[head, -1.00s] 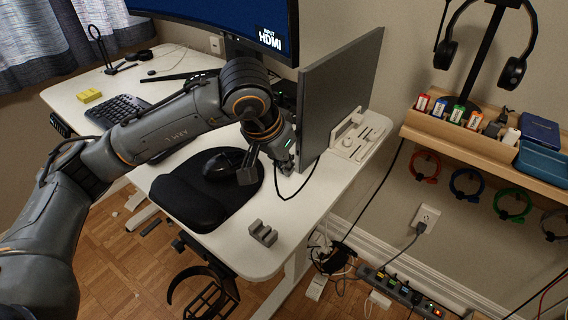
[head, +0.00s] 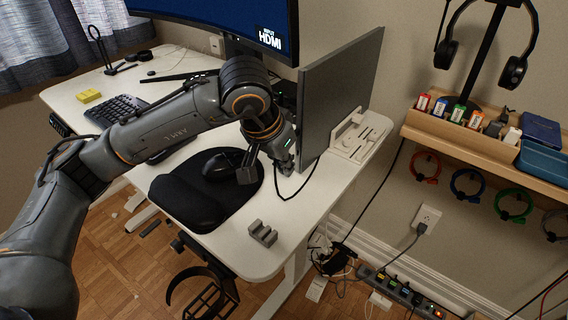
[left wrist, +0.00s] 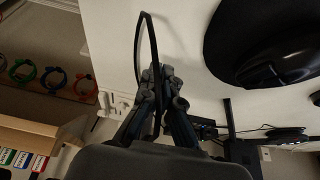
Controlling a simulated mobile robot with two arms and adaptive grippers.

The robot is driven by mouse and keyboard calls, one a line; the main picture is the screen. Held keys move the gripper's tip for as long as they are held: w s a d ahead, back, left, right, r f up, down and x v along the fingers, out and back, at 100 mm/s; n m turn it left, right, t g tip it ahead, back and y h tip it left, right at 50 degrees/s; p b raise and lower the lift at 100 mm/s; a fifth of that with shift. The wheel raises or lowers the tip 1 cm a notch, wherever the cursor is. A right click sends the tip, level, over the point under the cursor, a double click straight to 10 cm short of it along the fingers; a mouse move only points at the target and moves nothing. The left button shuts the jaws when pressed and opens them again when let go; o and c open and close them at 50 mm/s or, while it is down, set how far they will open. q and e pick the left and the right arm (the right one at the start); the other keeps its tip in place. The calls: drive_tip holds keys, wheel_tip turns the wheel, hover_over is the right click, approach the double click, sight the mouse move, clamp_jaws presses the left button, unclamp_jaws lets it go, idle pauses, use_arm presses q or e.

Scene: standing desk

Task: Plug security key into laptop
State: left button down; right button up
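A thin dark grey slab (head: 340,90), which looks like a closed laptop, stands upright on the right side of the desk. My left gripper (head: 283,168) is low over the desk beside its near left edge. In the left wrist view its fingertips (left wrist: 155,78) are close together, with a black cable loop (left wrist: 141,40) running up to them. I cannot tell whether they are clamped on the cable or on something small. No security key can be made out. My right gripper is not in view.
A mouse (head: 222,164) lies on a black wrist-rest pad (head: 187,203). A small grey notched block (head: 263,233) sits near the desk's front edge. A white organizer (head: 362,137) is right of the slab. A wall shelf (head: 465,140) holds several small items. A monitor (head: 215,15) stands behind.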

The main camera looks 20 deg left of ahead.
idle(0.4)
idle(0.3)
use_arm(q)
drive_tip(key=shift+w+d+b, duration=0.2)
drive_tip(key=shift+w, duration=0.35)
drive_tip(key=shift+w+d+b, duration=0.15)
drive_tip(key=shift+w+d, duration=0.05)
drive_tip(key=shift+w, duration=0.3)
drive_tip(key=c, duration=1.4)
unclamp_jaws()
drive_tip(key=shift+c, duration=0.2)
drive_tip(key=v, duration=1.2)
